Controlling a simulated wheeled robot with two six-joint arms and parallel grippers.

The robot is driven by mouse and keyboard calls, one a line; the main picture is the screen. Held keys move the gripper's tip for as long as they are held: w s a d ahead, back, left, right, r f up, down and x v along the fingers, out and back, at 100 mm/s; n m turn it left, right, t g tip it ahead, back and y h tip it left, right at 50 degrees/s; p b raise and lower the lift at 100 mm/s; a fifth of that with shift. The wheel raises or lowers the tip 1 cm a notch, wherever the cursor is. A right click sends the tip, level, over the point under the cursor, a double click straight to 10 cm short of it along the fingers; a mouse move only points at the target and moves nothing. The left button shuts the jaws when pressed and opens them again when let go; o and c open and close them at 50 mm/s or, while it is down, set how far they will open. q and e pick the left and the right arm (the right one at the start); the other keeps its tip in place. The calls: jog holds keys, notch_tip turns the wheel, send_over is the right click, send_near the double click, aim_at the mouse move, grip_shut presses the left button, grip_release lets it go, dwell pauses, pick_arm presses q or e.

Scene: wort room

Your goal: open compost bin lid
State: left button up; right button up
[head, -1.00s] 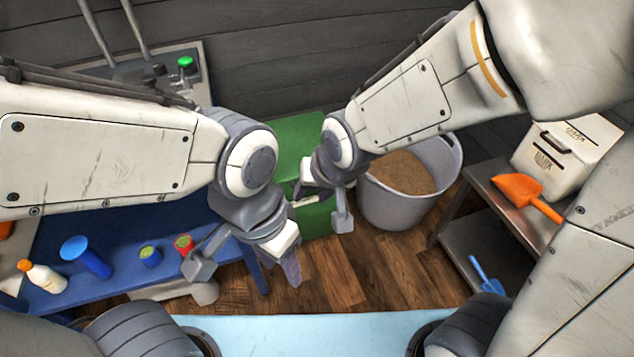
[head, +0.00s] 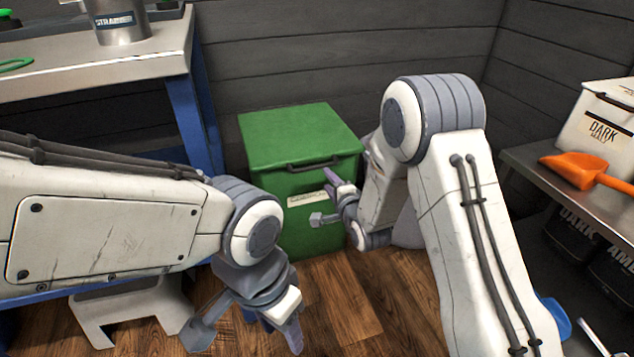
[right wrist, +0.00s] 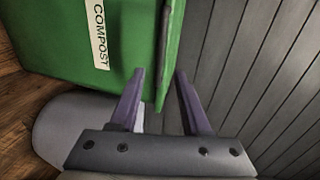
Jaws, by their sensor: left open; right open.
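The green compost bin (head: 320,235) stands on the floor against the back wall, with its lid (head: 300,137) down. A dark handle (head: 313,163) runs along the lid's front edge. My right gripper (head: 325,198) is open and empty, just in front of the bin's right side. In the right wrist view, its fingers (right wrist: 160,76) point toward the bin's edge, with the dark handle (right wrist: 164,50) ahead of the gap; I cannot tell whether they touch. The COMPOST label (right wrist: 100,35) shows there too. My left gripper (head: 245,328) is open and empty, low at left, away from the bin.
A metal-topped blue bench (head: 185,110) stands left of the bin. A grey tub (head: 407,228) is partly hidden behind my right arm. At right, a shelf (head: 530,165) holds an orange scoop (head: 580,170) and a white box (head: 600,120). Wooden floor lies in front.

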aim_at(318, 165)
jog(key=shift+b+x, duration=1.8)
jog(key=shift+x, duration=3.45)
grip_shut()
jog(key=shift+d, duration=0.1)
